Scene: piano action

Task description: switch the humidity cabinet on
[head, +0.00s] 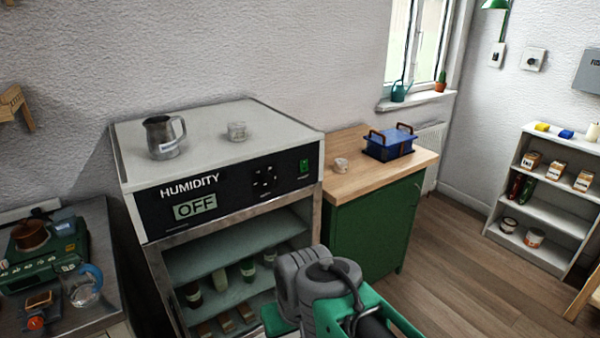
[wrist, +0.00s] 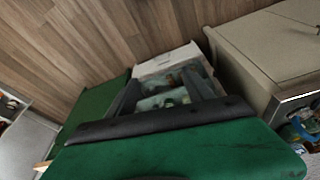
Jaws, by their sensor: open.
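The humidity cabinet (head: 225,115) stands against the wall in the head view, with a pale top and a black front panel. The panel's display (head: 195,206) reads OFF. A round dial (head: 264,181) is right of the display, and a small green switch (head: 304,167) is near the panel's right end. My arm rises in front of the cabinet's lower right; its fingertips do not show there. In the wrist view my gripper (wrist: 166,90) is open, with nothing seen held between its dark fingers. I cannot make out the switch in that view.
A metal jug (head: 164,137) and a small container (head: 237,131) stand on the cabinet. Right of it, a green cupboard (head: 375,232) with a wooden top bears a blue crate (head: 389,144). A bench with a green machine (head: 40,258) is left. Wooden floor (head: 450,245) is open at right.

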